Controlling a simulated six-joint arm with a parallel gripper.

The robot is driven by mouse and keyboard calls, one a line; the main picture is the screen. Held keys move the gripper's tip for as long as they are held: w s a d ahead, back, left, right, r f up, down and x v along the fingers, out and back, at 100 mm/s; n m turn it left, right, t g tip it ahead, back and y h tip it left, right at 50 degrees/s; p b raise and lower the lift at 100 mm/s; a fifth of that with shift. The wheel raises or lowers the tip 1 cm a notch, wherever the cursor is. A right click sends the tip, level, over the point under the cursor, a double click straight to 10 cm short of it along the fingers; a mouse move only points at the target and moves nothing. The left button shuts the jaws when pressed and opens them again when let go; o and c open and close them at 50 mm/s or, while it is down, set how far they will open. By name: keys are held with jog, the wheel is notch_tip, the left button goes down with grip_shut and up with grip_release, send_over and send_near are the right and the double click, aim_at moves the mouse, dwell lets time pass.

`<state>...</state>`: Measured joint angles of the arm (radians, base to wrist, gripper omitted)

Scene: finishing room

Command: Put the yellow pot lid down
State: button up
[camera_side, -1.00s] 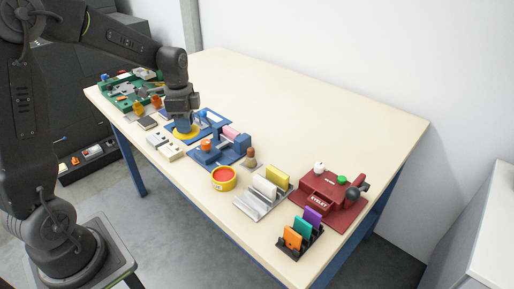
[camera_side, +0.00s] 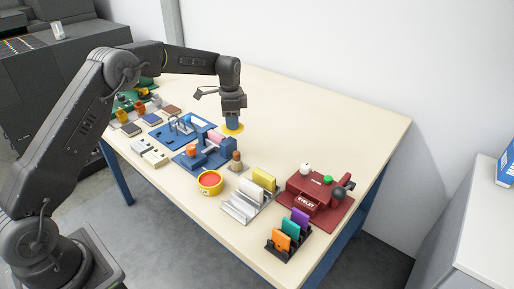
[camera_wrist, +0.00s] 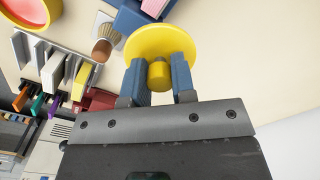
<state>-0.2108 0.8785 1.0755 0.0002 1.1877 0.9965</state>
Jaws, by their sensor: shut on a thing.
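The yellow pot lid (camera_wrist: 162,37) is a round disc with a small yellow knob (camera_wrist: 159,73). My gripper (camera_wrist: 160,77) is shut on the knob, with one blue finger on each side of it. Whether the lid touches the table cannot be told. A yellow pot (camera_side: 209,184) with a red inside stands open near the front edge, and also shows in the wrist view (camera_wrist: 35,22).
The table (camera_side: 310,120) is clear at the back.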

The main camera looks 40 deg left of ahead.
send_over(257, 154)
notch_tip(257, 154, down, 5)
jog(key=shift+r, duration=0.1)
jog(key=shift+f, duration=1.95)
jog(key=shift+f, duration=0.1)
jog(key=o, duration=0.9)
jog(key=shift+f, duration=0.1)
notch_tip(257, 154, up, 13)
jog(key=shift+f, duration=0.2)
